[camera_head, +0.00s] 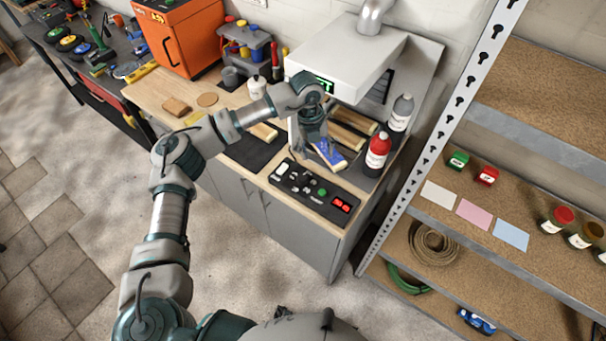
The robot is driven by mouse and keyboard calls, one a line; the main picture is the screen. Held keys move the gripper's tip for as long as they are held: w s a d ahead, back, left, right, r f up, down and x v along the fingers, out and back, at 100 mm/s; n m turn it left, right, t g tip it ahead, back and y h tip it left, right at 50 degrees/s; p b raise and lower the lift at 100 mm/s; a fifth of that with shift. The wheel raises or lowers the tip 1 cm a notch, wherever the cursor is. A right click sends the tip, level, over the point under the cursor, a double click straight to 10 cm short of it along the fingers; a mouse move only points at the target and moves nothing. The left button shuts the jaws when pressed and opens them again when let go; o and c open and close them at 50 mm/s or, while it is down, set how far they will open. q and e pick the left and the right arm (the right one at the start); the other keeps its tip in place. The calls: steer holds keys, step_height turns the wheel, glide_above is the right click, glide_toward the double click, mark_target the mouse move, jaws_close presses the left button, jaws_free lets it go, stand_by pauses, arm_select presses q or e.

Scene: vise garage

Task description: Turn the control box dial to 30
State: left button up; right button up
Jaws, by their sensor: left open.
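The digits on the display and the dial's setting are too small to read. My left arm reaches in from the bottom left, and my left gripper (303,151) hangs pointing down under the white hood, just behind the control box. It is open and apart from the box. My right gripper is not in view.
A red bottle (377,152) and a grey bottle (400,113) stand right of the gripper. A blue-and-white object (329,154) lies close beside it. The white hood (345,60) overhangs the bench. A metal shelf (480,215) stands at the right.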

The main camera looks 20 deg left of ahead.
arm_select(q)
steer(key=r+n+y, duration=0.1)
steer(key=r+y, duration=0.1)
glide_above(302, 176)
step_height(302, 176, down, 17)
steer(key=shift+f+p, duration=0.15)
steer(key=shift+p, duration=0.85)
steer(key=c, duration=1.1)
steer(key=shift+c, duration=0.2)
